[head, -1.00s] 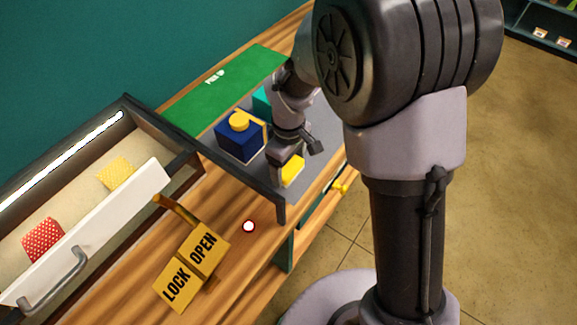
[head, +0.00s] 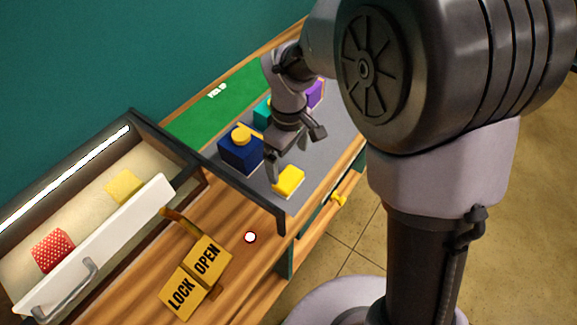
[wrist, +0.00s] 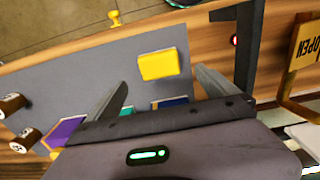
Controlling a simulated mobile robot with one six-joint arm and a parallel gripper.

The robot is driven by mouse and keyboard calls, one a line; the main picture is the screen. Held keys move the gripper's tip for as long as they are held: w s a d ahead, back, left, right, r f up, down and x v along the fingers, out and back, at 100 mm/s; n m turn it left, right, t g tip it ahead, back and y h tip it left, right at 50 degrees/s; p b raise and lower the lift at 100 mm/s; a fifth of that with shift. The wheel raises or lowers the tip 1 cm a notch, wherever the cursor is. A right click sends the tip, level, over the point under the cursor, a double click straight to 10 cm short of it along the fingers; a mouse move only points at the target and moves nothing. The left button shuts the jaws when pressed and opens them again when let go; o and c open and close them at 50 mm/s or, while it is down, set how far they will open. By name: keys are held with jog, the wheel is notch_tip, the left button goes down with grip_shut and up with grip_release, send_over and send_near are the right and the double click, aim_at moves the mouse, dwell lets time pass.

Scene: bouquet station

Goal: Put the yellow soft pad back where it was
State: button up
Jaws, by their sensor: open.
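A yellow pad (head: 289,180) lies flat on the grey mat (head: 258,185), near its front edge. It also shows in the wrist view (wrist: 158,64), just beyond the fingertips and between their lines. My gripper (head: 282,158) is open and empty, just behind and above the pad; it seems apart from it. In the wrist view both fingers of my gripper (wrist: 162,78) are spread with nothing between them. A second yellow, patterned pad (head: 124,186) lies in the open drawer on the left, near a red dotted piece (head: 53,251).
A dark blue box (head: 240,153) with a yellow knob stands left of my gripper; teal (head: 262,110) and purple (head: 314,94) blocks are behind. A dark frame (head: 240,185) edges the mat. A LOCK/OPEN sign (head: 196,275) stands on the wood.

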jog(key=s+d+r+m+t+y, duration=0.1)
jog(key=s+d+r+m, duration=0.15)
jog(key=r, duration=0.35)
jog(key=s+d+r+m+t, duration=0.1)
jog(key=s+d+r+m, duration=0.15)
jog(key=r, duration=0.25)
jog(key=s+d+r+m+t, duration=0.1)
jog(key=s+r+m+t, duration=0.1)
jog(key=s+m, duration=0.3)
jog(key=s+d+r+m+t+y, duration=0.1)
jog(key=s+d+r+m, duration=0.1)
jog(key=s, duration=0.5)
jog(key=r+m, duration=0.1)
jog(key=m, duration=0.1)
jog(key=shift+d+r+m+t, duration=0.2)
jog(key=shift+r+m+t, duration=0.05)
jog(key=shift+m+t, duration=0.15)
jog(key=shift+s+f, duration=0.1)
notch_tip(320, 180, down, 7)
jog(key=b, duration=0.7)
